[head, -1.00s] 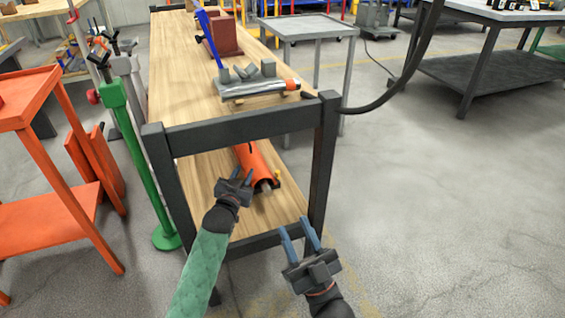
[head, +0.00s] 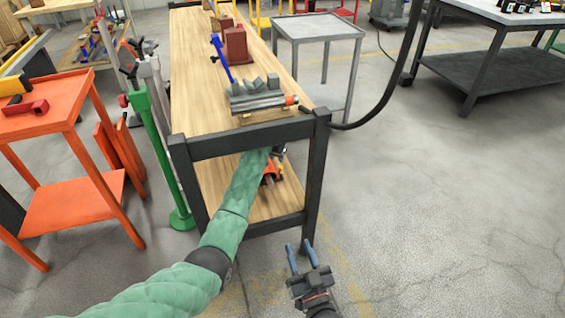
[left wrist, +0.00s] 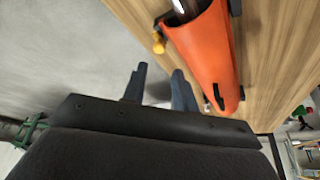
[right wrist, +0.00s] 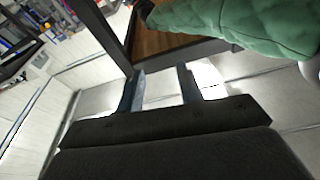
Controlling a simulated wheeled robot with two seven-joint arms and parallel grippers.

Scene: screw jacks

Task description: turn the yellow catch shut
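The yellow catch (left wrist: 158,44) is a small rounded knob at the side of an orange tube (left wrist: 207,50), near the tube's end with a shiny rod. The tube lies on the bench's wooden lower shelf. In the head view the tube (head: 268,174) is partly hidden behind my left arm. My left gripper (left wrist: 159,72) is open and empty; in its wrist view the catch appears just beyond the fingertips, apart from them. In the head view this gripper (head: 278,151) is small and dark below the bench top. My right gripper (head: 299,246) is open and empty, in front of the bench.
The bench's dark front rail (head: 250,134) and right leg (head: 314,190) frame the shelf opening. A grey vise-like fixture (head: 257,95) stands on the bench top. A green stand (head: 158,150) and orange cart (head: 75,205) are at left.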

